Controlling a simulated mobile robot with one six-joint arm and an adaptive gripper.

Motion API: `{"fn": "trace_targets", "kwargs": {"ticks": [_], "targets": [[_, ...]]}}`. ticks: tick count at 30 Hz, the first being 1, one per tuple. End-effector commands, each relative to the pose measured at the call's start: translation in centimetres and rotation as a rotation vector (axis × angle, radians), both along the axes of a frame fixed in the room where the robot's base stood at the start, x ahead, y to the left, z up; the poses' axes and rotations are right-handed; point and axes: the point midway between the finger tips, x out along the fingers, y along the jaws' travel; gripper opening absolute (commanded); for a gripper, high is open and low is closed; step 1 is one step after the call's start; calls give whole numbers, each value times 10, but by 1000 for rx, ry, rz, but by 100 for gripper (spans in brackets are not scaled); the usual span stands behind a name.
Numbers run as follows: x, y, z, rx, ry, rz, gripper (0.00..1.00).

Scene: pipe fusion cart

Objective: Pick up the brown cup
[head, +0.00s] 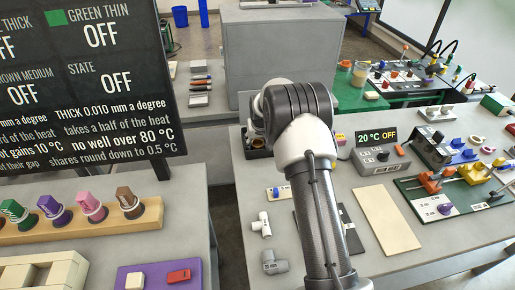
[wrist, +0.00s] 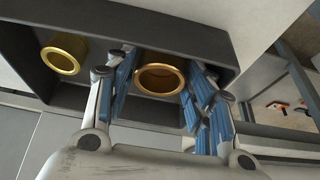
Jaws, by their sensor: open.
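A round brown-gold cup (wrist: 160,88) with a shiny rim and a hollow middle stands in a dark open box (wrist: 190,40) in the wrist view. My gripper (wrist: 158,72) is open, with its blue-padded fingers to the left and right of this cup. I cannot tell whether the pads touch it. A second, yellower gold cup (wrist: 64,53) is in the same box, left of the fingers. In the head view my arm hides the gripper and most of the box area.
A wooden rack (head: 85,226) at the left holds several coloured cone-shaped pieces, one of them brown (head: 130,203). A grey cabinet (head: 278,60) stands behind my arm. Devices, fittings and a beige board (head: 386,220) lie on the right table.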

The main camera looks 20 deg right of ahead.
Motion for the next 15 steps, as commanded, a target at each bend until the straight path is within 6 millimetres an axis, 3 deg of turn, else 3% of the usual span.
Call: {"fn": "trace_targets", "kwargs": {"ticks": [5, 15], "targets": [[0, 0, 1, 0, -1, 0, 49], [0, 0, 1, 0, -1, 0, 27]]}}
